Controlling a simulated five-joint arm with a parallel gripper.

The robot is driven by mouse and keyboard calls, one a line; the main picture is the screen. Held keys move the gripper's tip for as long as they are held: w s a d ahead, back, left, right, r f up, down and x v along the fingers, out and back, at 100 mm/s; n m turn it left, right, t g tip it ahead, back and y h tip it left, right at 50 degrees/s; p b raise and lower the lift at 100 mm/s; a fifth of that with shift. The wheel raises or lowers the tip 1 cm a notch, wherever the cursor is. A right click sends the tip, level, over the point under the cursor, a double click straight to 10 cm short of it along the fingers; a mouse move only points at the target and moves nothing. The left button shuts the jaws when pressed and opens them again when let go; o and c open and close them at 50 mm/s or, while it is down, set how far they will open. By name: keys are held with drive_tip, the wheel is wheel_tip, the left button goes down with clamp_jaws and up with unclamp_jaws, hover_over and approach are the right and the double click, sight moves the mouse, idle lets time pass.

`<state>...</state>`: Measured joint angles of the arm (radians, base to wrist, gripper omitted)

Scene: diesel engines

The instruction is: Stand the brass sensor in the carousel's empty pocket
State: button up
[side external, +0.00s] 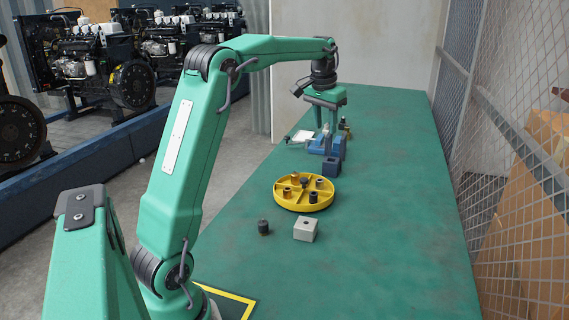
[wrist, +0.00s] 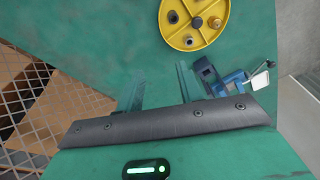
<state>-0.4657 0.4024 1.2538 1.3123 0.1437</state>
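The yellow carousel (side external: 304,205) lies on the green bench with several small dark and brown parts in its pockets. It shows cut off at the top of the wrist view (wrist: 185,42). I cannot tell which pocket is empty. A small brass-coloured piece (side external: 344,128), perhaps the brass sensor, stands just right of and beyond the blue vise. I cannot make it out in the wrist view. My gripper (side external: 326,124) points down over the vise area, beyond the carousel. In the wrist view its fingers (wrist: 161,72) are wide apart with nothing seen between them.
A grey block with a hole (side external: 306,229) and a dark cylinder (side external: 263,227) stand nearer. A mesh fence (side external: 530,140) runs along the right. The bench's right side is clear.

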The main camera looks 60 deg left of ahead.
drive_tip(key=s+d+r+m+t, duration=0.2)
drive_tip(key=s+d+r, duration=0.1)
drive_tip(key=s+d, duration=1.05)
drive_tip(key=s+d+f+m+t, duration=0.1)
drive_tip(key=s+d+f, duration=0.6)
drive_tip(key=s+d, duration=0.3)
drive_tip(key=shift+s+d+f+m+t+h, duration=0.2)
drive_tip(key=shift+s+d+m+t+h, duration=0.15)
drive_tip(key=shift+s, duration=0.65)
